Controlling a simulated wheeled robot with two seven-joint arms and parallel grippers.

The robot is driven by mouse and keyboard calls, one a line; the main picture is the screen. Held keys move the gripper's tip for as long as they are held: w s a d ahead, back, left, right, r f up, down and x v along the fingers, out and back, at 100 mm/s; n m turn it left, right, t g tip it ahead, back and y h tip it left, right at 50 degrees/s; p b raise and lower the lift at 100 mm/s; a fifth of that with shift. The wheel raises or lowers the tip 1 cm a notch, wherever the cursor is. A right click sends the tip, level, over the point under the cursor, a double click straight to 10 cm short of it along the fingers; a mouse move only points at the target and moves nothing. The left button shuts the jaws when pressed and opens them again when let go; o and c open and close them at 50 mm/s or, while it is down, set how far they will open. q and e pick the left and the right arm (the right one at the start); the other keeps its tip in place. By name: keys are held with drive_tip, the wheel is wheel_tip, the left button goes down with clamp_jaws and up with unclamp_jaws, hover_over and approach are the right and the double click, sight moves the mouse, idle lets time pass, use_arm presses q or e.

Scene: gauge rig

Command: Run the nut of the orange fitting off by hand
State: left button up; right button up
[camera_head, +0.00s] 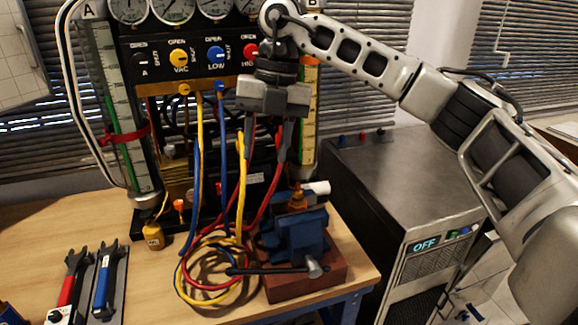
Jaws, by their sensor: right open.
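A small orange fitting (297,199) stands upright at the top of the blue vise (297,236), at the right front of the bench. Its nut is too small to make out clearly. My right gripper (265,158) points down with its fingers apart and nothing between them. In the picture it is above and a little left of the fitting, apart from it. My left gripper is out of view.
A gauge panel (140,56) with knobs and hoses stands behind the vise. Coiled red, yellow and blue hoses (205,290) lie left of the vise. Red-handled (67,290) and blue-handled (103,285) tools lie at the left front. A grey cabinet (400,180) stands on the right.

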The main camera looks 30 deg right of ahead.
drive_tip(key=d+r+m+h, duration=0.2)
drive_tip(key=d+r, duration=0.3)
drive_tip(key=d, duration=0.2)
drive_tip(key=b, duration=0.2)
hover_over(298, 182)
wheel_tip(298, 182, down, 8)
drive_tip(key=shift+r, duration=0.1)
wheel_tip(298, 182, down, 7)
drive_tip(key=shift+r, duration=0.1)
drive_tip(key=shift+f, duration=0.45)
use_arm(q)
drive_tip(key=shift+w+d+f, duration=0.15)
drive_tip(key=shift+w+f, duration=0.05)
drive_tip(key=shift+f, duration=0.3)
use_arm(e)
clamp_jaws()
